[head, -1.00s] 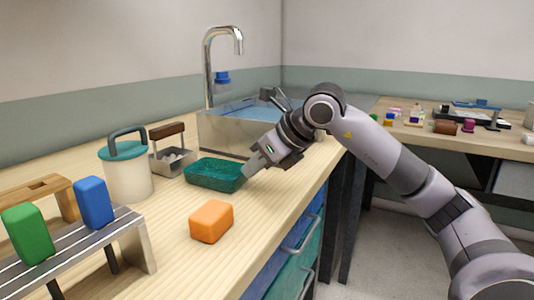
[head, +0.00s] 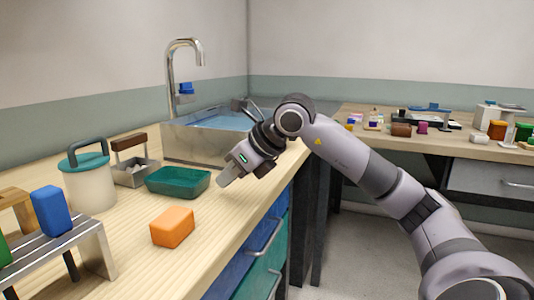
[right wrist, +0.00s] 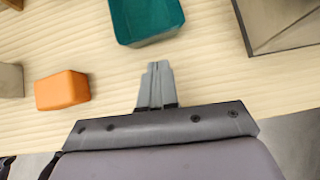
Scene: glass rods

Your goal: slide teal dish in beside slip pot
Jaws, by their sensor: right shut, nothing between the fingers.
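The teal dish (head: 178,184) sits on the wooden counter, a small tray with raised walls. A white pot with a teal lid and grey handle (head: 90,184), likely the slip pot, stands to its left, with a metal caddy between and slightly behind them. My right gripper (head: 224,182) is shut and empty, low over the counter just right of the dish, with a small gap. In the right wrist view the closed fingers (right wrist: 156,84) point toward the dish (right wrist: 147,22), apart from it. My left gripper is not in view.
The metal caddy with a brown handle (head: 135,172) is close to the dish's left end. An orange block (head: 172,227) lies in front. A metal rack (head: 62,250) holds a blue block (head: 51,211). The sink (head: 190,140) is behind. Counter is clear between dish and orange block.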

